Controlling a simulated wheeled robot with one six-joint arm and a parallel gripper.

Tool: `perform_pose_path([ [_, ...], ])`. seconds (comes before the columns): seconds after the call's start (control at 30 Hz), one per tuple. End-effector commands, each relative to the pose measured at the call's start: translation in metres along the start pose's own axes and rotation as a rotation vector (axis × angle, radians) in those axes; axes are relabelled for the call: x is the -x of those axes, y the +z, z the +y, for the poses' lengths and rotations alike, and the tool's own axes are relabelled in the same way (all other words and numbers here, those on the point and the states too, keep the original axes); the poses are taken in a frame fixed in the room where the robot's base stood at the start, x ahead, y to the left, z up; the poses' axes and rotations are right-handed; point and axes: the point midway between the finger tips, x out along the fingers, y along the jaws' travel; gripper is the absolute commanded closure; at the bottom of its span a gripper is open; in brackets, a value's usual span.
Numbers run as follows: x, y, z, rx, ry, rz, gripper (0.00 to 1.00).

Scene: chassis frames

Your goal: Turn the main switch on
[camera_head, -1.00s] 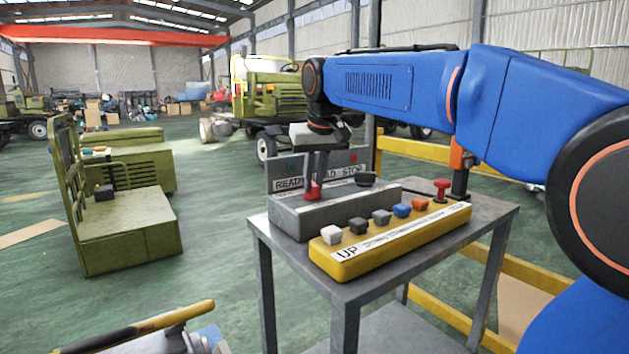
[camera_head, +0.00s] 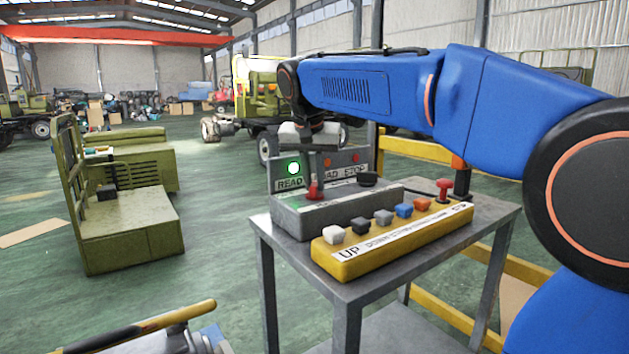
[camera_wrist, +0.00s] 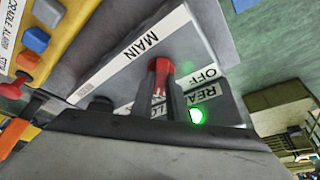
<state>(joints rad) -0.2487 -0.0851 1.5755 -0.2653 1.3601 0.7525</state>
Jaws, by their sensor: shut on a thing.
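The main switch is a red handle (camera_head: 315,190) on a grey control box (camera_head: 335,210) that stands on a metal table. In the wrist view the red handle (camera_wrist: 160,75) sits beside the labels MAIN and OFF. My gripper (camera_head: 313,180) is at the handle, and in the wrist view its fingers (camera_wrist: 161,95) are shut on it. The green lamp (camera_head: 293,168) on the panel behind, above the READ label, is lit. It also glows in the wrist view (camera_wrist: 197,115). The fingers hide part of the panel's middle.
A yellow button box (camera_head: 395,238) with several coloured buttons lies in front of the grey box. A red mushroom button (camera_head: 444,188) stands at the table's back right. Yellow rails (camera_head: 420,150) run behind. Open green floor lies to the left of the table (camera_head: 262,290).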

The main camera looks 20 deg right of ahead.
Motion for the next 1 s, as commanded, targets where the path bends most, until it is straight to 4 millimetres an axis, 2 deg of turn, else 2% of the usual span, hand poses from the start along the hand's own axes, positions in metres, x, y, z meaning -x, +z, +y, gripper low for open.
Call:
perform_pose_path([
  [0.3, 0.000, 0.000, 0.000, -0.001, 0.000, 0.000, 1.00],
  [0.33, 0.000, 0.000, 0.000, -0.001, 0.000, 0.000, 0.81],
  [0.4, 0.000, 0.000, 0.000, -0.001, 0.000, 0.000, 0.67],
  [0.77, 0.003, 0.000, 0.000, 0.000, 0.000, 0.000, 0.67],
  [0.87, 0.012, 0.000, -0.001, 0.000, -0.001, 0.001, 0.67],
  [1.0, 0.035, 0.000, -0.001, 0.001, -0.002, 0.002, 0.67],
])
